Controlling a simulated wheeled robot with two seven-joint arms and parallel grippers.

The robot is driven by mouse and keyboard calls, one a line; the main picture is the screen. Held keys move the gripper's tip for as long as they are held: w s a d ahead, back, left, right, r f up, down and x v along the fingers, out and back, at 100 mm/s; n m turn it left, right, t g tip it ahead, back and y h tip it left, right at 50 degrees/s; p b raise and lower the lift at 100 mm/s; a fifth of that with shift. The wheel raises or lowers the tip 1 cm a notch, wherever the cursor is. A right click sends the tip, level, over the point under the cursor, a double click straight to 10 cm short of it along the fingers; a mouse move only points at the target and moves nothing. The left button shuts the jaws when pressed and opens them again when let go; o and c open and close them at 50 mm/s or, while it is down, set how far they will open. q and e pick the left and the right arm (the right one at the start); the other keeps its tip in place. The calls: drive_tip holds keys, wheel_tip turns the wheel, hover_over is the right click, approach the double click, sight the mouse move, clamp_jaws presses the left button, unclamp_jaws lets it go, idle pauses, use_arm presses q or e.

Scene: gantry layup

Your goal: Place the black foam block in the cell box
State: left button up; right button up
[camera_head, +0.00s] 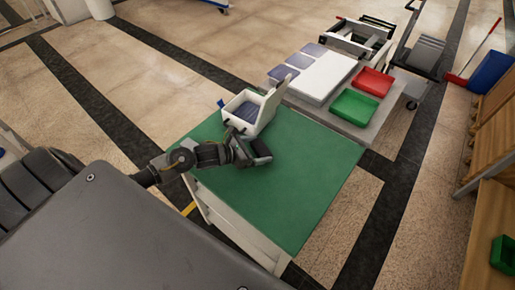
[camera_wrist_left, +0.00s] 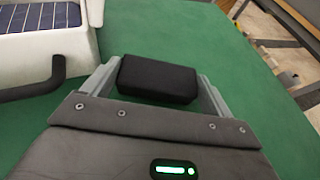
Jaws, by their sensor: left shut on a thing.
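The black foam block (camera_wrist_left: 158,79) is held between the two fingers of my left gripper (camera_wrist_left: 158,88), seen in the left wrist view. In the head view the block (camera_head: 261,149) shows at the end of my left arm, over the green table top. The white cell box (camera_head: 252,109) stands open on the table just beyond the gripper, with its lid raised on the right side. Dark blue cells (camera_head: 246,111) show inside it. In the wrist view part of the box (camera_wrist_left: 45,55) is at the upper left, with a dark handle beside it. My right gripper is not in view.
The green table (camera_head: 300,185) is clear to the right and front of the gripper. Behind it a grey cart (camera_head: 345,124) carries a white panel (camera_head: 323,76), a red tray (camera_head: 373,82), a green tray (camera_head: 354,106) and blue cells (camera_head: 283,73).

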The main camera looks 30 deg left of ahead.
use_arm(q)
drive_tip(key=shift+f, duration=0.35)
drive_tip(key=shift+f, duration=0.1)
drive_tip(key=o, duration=0.8)
